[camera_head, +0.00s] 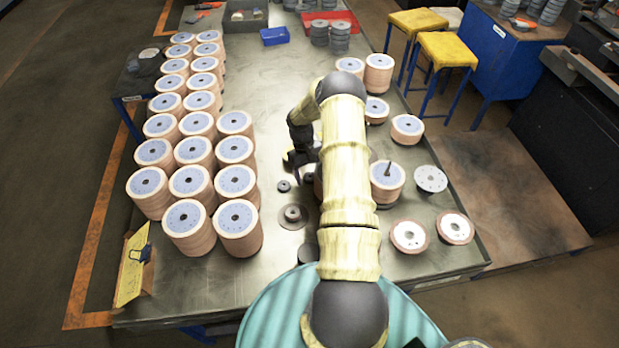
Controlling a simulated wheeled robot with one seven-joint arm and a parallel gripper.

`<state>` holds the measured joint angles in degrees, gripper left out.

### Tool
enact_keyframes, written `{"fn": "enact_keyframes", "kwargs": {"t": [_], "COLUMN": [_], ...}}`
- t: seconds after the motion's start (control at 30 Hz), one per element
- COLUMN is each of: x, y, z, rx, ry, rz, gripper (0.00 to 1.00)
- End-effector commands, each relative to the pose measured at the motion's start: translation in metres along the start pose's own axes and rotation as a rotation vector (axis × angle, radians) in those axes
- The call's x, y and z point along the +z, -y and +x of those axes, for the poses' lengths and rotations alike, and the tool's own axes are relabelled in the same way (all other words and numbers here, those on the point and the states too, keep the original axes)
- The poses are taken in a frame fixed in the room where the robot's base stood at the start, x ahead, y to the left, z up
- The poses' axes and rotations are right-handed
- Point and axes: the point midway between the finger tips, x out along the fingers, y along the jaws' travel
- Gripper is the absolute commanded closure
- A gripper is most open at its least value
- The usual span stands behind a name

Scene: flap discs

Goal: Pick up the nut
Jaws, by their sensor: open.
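A small dark ring (284,186), which looks like a nut, lies flat on the metal table. A second dark ring-shaped part (292,212) sits on a flat grey disc just in front of it. I cannot tell for sure which of these is the nut. My gripper (297,174) is over the table, just behind and slightly right of the small ring, apart from it. It points down, and its jaws are open with nothing visible between them. My arm hides part of the table to the right of the gripper.
Stacks of flap discs (189,182) fill the table's left side. More discs stand at right, one stack with an upright spindle (388,168). A blue bin (275,36) and a red tray (345,20) are at the back. The table's middle behind the gripper is clear.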

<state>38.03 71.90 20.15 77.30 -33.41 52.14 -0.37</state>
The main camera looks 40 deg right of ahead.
Motion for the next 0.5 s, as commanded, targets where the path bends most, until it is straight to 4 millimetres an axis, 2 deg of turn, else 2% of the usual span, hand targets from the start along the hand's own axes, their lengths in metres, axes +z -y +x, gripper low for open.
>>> {"fn": "enact_keyframes", "kwargs": {"t": [0.23,0.4,0.5], "x": [0.0000,0.0001,0.0001], "y": [0.0002,-0.0001,-0.0001], "z": [-0.0003,-0.0004,-0.0004], "rx": [0.000,0.000,0.000], "ry": [0.000,0.000,0.000], "rz": [0.000,0.000,0.000], "gripper": [0.33,0.66,0.82]}}
